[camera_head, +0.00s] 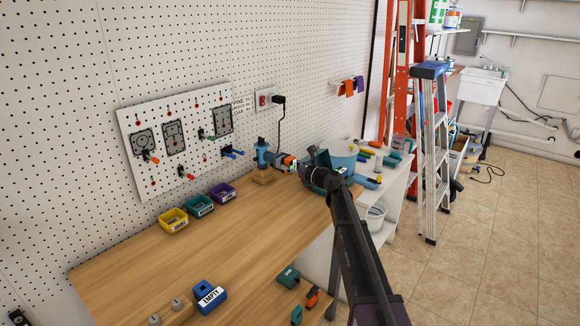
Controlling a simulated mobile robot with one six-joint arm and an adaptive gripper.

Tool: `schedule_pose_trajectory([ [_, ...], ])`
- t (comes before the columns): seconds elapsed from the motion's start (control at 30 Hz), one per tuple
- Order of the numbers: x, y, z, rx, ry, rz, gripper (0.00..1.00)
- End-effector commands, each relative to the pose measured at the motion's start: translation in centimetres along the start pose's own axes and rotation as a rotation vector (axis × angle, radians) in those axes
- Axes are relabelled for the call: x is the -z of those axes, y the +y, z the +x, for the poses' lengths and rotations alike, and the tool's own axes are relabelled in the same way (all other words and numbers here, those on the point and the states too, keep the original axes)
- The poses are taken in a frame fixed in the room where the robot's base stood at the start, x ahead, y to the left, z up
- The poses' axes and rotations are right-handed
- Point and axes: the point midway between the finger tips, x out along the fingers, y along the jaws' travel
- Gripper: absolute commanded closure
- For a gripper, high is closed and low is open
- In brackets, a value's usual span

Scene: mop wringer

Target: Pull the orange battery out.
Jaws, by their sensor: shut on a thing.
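The orange battery (287,159) is at the back of the workbench, close to the pegboard wall. It sits just right of a blue tool (262,153) on a small wooden block (263,177). I cannot tell whether battery and tool touch. My gripper (299,165) reaches in from the lower right along the bench's right end. Its fingers are shut on the battery's right side. The dark gripper body hides part of the battery and the finger contact.
Yellow (173,220), teal (199,205) and purple (222,192) bins line the bench's back. The bench middle is clear. A white cart (396,190) with tools stands to the right, near two ladders.

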Motion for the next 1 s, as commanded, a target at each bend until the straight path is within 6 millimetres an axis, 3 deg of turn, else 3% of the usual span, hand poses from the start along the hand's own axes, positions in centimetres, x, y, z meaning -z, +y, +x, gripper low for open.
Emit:
schedule_pose_trajectory([
  [1.0, 0.0, 0.0, -3.1, 0.001, 0.0, 0.0, 0.87],
])
